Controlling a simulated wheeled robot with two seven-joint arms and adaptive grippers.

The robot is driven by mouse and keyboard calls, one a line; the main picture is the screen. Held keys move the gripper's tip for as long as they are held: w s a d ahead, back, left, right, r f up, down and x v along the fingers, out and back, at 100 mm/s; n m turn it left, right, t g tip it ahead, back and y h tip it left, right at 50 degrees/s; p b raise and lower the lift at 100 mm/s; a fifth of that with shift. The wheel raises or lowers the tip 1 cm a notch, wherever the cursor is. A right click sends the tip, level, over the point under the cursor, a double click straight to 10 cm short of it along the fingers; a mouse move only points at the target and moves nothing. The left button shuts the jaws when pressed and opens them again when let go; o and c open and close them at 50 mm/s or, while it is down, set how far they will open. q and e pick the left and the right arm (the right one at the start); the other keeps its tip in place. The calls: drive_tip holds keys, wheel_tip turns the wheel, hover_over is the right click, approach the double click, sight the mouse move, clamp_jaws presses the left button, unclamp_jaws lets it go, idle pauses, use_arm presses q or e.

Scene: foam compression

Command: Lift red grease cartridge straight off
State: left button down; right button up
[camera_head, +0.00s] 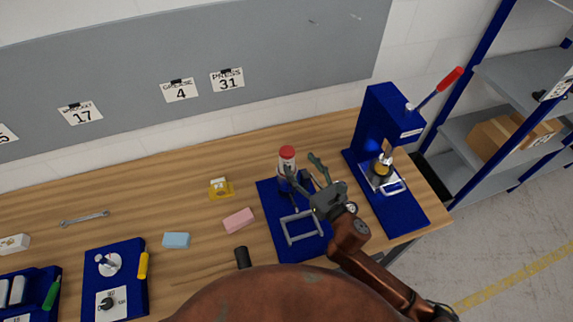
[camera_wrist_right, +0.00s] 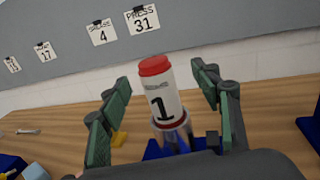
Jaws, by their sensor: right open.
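The red grease cartridge (camera_head: 287,157) stands upright near the back of a blue base plate (camera_head: 268,205), a white cylinder with a red cap. In the right wrist view the cartridge (camera_wrist_right: 160,100) shows a black "1" and its lower end sits in a holder (camera_wrist_right: 176,136). My right gripper (camera_head: 302,172) is open in front of the cartridge. In the wrist view its two green-padded fingers (camera_wrist_right: 159,92) stand to the left and right of the cartridge, with gaps on both sides. My left gripper is not in view.
A blue press (camera_head: 375,125) with a red-tipped lever stands to the right. A grey frame (camera_head: 302,238) is on the base plate's front part. A pink block (camera_head: 238,220), a blue block (camera_head: 176,240) and a yellow item (camera_head: 221,189) lie to the left. The table behind the cartridge is clear.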

sight(291, 156)
drive_tip(key=shift+w+a+r, duration=0.25)
drive_tip(key=shift+w+a, duration=0.1)
drive_tip(key=shift+a, duration=0.05)
drive_tip(key=shift+w+a+r+p, duration=0.1)
drive_tip(key=shift+w+a+p, duration=0.2)
drive_tip(key=shift+w+a, duration=0.4)
drive_tip(key=x, duration=0.3)
drive_tip(key=shift+w+a+p, duration=0.25)
drive_tip(key=shift+p, duration=0.05)
drive_tip(key=shift+w+a, duration=0.15)
drive_tip(key=shift+w, duration=0.15)
drive_tip(key=c, duration=1)
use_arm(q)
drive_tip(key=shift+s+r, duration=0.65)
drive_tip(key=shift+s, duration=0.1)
use_arm(e)
clamp_jaws()
